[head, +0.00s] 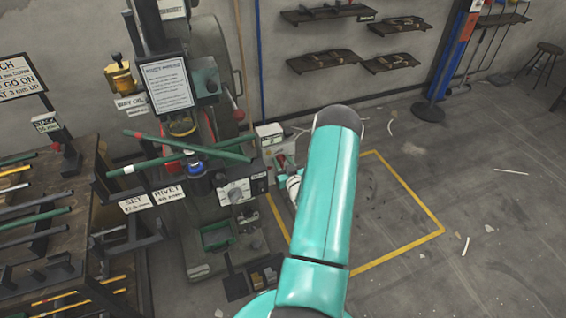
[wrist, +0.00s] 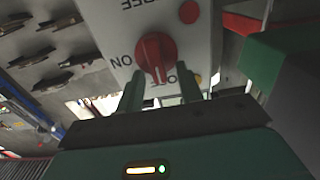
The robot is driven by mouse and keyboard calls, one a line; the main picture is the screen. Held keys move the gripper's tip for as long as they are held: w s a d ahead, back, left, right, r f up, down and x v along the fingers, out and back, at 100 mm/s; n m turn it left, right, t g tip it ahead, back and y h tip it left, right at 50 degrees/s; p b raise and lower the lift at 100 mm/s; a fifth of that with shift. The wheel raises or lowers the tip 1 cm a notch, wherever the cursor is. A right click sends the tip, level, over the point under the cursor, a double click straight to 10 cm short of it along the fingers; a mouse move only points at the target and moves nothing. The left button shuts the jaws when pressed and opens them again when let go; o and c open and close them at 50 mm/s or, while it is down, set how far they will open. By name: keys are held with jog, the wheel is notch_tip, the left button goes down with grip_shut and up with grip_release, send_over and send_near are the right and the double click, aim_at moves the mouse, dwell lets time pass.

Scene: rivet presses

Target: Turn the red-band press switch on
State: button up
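The press switch is a white box with a red rotary knob (wrist: 155,52), seen close in the wrist view. Its ON and OFF labels appear upside down, ON to the left of the knob and OFF below right, partly hidden. My gripper (wrist: 159,78) is open, its two green fingers apart on either side of the knob's lower end; I cannot tell whether they touch it. The knob is not clear there.
Green rods with coloured bands (head: 190,147) cross the front of the press. A rack of rods (head: 40,215) stands at the left. A grey control box with a knob (head: 240,190) sits low on the press. Floor inside the yellow outline (head: 405,185) is clear.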

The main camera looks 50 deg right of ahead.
grip_shut()
jog(key=shift+m, duration=0.3)
jog(key=m, duration=0.4)
jog(key=shift+s+d+f, duration=0.1)
jog(key=shift+s+d, duration=0.1)
jog(key=shift+d, duration=0.2)
jog(key=m, duration=0.4)
jog(key=shift+s+d+f+m, duration=0.2)
jog(key=shift+d+m, duration=0.05)
jog(key=shift+m, duration=0.15)
jog(key=shift+s+d+f+m, duration=0.1)
jog(key=shift+f+m, duration=0.15)
jog(key=shift+m, duration=1.2)
jog(key=shift+w+d+f+m, duration=0.1)
jog(key=shift+f+m, duration=0.1)
jog(key=shift+m, duration=1.2)
jog(key=shift+s+f+m, duration=0.1)
jog(key=shift+f+m, duration=0.15)
jog(key=shift+m, duration=1.2)
